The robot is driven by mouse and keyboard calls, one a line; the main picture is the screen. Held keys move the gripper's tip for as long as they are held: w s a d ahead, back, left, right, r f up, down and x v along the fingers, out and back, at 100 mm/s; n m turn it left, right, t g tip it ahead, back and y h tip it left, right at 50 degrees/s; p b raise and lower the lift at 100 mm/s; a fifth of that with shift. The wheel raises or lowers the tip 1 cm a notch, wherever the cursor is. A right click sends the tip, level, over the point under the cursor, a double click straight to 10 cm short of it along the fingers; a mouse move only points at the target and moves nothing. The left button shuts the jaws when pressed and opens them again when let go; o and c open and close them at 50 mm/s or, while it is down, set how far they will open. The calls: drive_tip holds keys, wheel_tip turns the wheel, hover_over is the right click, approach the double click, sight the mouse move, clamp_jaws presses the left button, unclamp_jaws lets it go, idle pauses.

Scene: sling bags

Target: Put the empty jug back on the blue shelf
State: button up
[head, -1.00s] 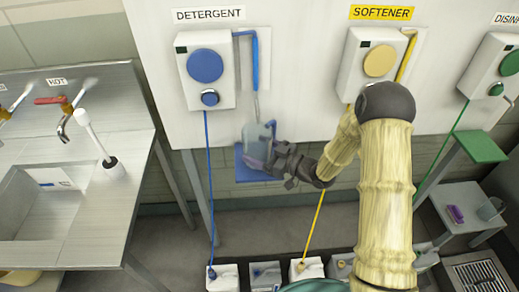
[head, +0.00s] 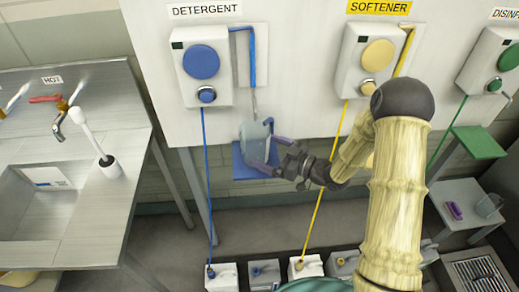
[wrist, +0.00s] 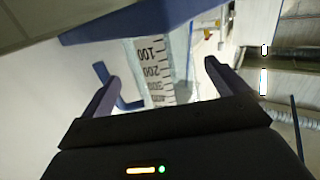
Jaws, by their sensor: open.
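The clear jug (head: 256,141) stands upright on the blue shelf (head: 245,172) under the detergent dispenser. In the wrist view the jug (wrist: 165,75) shows a printed scale and a blue handle (wrist: 115,88), and the shelf (wrist: 120,22) shows at the top. My gripper (head: 267,151) is open at the right of the jug. In the wrist view its two fingers (wrist: 158,78) are spread, with the jug between or just beyond their tips; I cannot tell whether they touch it. The jug looks empty.
The detergent dispenser (head: 204,66) and its blue spout tube (head: 250,60) are above the shelf. The softener dispenser (head: 367,60) is to the right. A steel sink (head: 50,205) is at the left. Several canisters (head: 265,272) stand on the floor below.

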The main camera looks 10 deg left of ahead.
drive_tip(key=b+v, duration=0.1)
drive_tip(key=v, duration=0.6)
drive_tip(key=shift+s+d, duration=0.15)
drive_tip(key=shift+d, duration=0.2)
drive_tip(key=w+d+m+t+h, duration=0.1)
drive_tip(key=d+m+t+h, duration=0.1)
drive_tip(key=d+m+h, duration=0.75)
drive_tip(key=s+d+r+m+g+h, duration=0.1)
drive_tip(key=s+d+m+g+h, duration=0.1)
drive_tip(key=s, duration=0.6)
drive_tip(key=s+d+r+m+g+h, duration=0.1)
drive_tip(key=s+d+m+g+h, duration=0.1)
drive_tip(key=s, duration=0.6)
drive_tip(key=d+g+h, duration=0.1)
drive_tip(key=h, duration=0.1)
drive_tip(key=shift+s+r+g+h, duration=0.15)
drive_tip(key=shift+r+g+h, duration=0.15)
drive_tip(key=shift+r+h, duration=0.1)
drive_tip(key=shift+s+a+m, duration=0.1)
drive_tip(key=shift+m, duration=0.15)
